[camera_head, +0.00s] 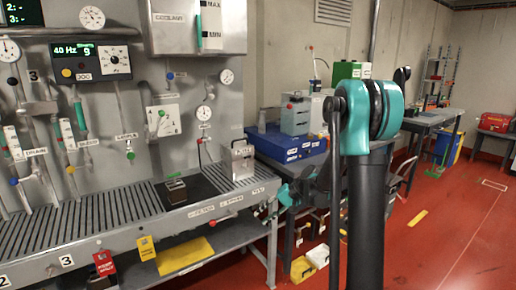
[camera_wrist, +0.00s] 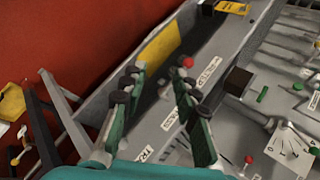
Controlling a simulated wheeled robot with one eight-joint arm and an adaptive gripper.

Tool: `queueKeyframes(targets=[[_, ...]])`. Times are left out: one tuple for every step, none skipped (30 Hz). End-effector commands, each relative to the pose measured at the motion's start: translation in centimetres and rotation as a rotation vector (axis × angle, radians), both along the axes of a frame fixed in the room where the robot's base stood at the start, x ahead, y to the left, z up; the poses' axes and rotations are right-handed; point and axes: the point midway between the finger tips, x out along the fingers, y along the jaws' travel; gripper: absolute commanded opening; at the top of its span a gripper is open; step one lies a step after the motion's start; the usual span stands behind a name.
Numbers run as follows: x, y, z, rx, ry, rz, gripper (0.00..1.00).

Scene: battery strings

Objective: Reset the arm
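My arm (camera_head: 373,190) stands upright in the head view, right of the steel bench, with a teal and black joint at its top. My gripper (camera_wrist: 160,75) shows in the wrist view with its two green-padded, black-tipped fingers spread apart. Nothing is between the fingers. Beyond them are the bench's grey front edge and labels, seen at a slant. In the head view the gripper end is low, left of the arm column, and mostly too dark and small to make out.
A steel bench with a slatted top (camera_head: 105,212) runs along the left under a panel of gauges and valves. A yellow item (camera_head: 185,256) lies on its lower shelf. A side table with a blue case (camera_head: 290,144) stands behind my arm. The red floor (camera_head: 455,225) at right is largely clear.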

Motion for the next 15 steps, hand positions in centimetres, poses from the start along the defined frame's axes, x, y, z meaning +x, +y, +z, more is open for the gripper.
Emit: queueKeyframes(targets=[[-1.5, -0.6, 0.3, -0.039, -0.013, -0.007, 0.3], [-2.2, -1.0, 0.4, -0.065, -0.022, -0.011, 0.3], [-3.3, -1.6, 0.5, -0.099, -0.034, -0.017, 0.3], [-4.0, -2.1, 0.5, -0.125, -0.044, -0.021, 0.3], [-4.8, -2.5, 0.5, -0.15, -0.053, -0.025, 0.3], [-5.9, -3.1, 0.5, -0.184, -0.066, -0.029, 0.3], [-6.7, -3.6, 0.5, -0.209, -0.076, -0.032, 0.3], [-7.5, -4.1, 0.5, -0.236, -0.086, -0.034, 0.3], [-8.6, -4.8, 0.4, -0.27, -0.099, -0.038, 0.3], [-9.4, -5.3, 0.4, -0.296, -0.11, -0.04, 0.3], [-10.2, -5.9, 0.3, -0.322, -0.12, -0.042, 0.3], [-11.3, -6.6, 0.2, -0.356, -0.133, -0.044, 0.3], [-12.1, -7.1, 0.1, -0.382, -0.144, -0.045, 0.3], [-12.9, -7.6, 0.0, -0.407, -0.154, -0.047, 0.3], [-14.1, -8.4, -0.2, -0.441, -0.168, -0.048, 0.3]])
